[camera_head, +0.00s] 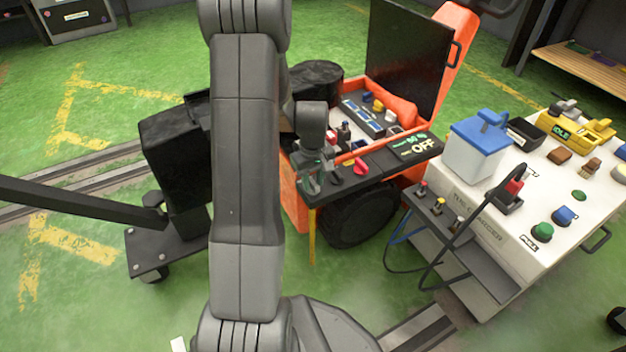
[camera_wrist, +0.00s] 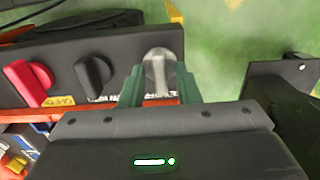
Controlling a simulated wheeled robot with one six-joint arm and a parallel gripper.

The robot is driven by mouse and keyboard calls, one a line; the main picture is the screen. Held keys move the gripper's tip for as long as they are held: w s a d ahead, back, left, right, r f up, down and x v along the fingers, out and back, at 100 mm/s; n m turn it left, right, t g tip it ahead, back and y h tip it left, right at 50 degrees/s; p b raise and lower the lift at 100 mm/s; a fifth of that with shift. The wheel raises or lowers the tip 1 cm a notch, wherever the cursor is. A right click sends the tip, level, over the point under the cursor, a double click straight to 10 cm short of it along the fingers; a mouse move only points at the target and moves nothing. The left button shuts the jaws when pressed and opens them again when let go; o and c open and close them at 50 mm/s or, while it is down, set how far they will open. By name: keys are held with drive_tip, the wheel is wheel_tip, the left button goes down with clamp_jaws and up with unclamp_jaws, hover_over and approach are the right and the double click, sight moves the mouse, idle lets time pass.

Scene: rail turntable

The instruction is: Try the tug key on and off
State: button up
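The tug (camera_head: 292,205) is orange, with its lid raised and a black control panel (camera_head: 385,158) along its near edge. A small display (camera_head: 418,147) on the panel reads OFF. In the wrist view the grey key (camera_wrist: 157,68) stands on the panel at the end of the row, right of a black knob (camera_wrist: 95,72) and a red knob (camera_wrist: 28,80). My gripper (camera_wrist: 159,78) has its green fingers on both sides of the key; whether they press on it is unclear. In the head view my gripper (camera_head: 312,180) is at the panel's left end and hides the key.
A white cart (camera_head: 480,205) with a blue-lidded box (camera_head: 480,140), buttons and a looped cable (camera_head: 450,240) stands to the right, close to the tug. A black wheeled stand (camera_head: 180,165) is to the left. Rails cross the green floor.

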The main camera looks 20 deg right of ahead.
clamp_jaws()
drive_tip(key=shift+m+p, duration=0.3)
drive_tip(key=shift+m, duration=0.1)
drive_tip(key=m+p, duration=0.1)
drive_tip(key=m, duration=0.2)
drive_tip(key=shift+r+p, duration=0.15)
drive_tip(key=shift+p, duration=0.2)
drive_tip(key=m+p, duration=0.1)
drive_tip(key=m, duration=0.2)
drive_tip(key=shift+m, duration=0.3)
drive_tip(key=m+p, duration=0.2)
drive_tip(key=m, duration=0.3)
drive_tip(key=m+p, duration=0.1)
drive_tip(key=m, duration=0.4)
drive_tip(key=shift+m, duration=0.5)
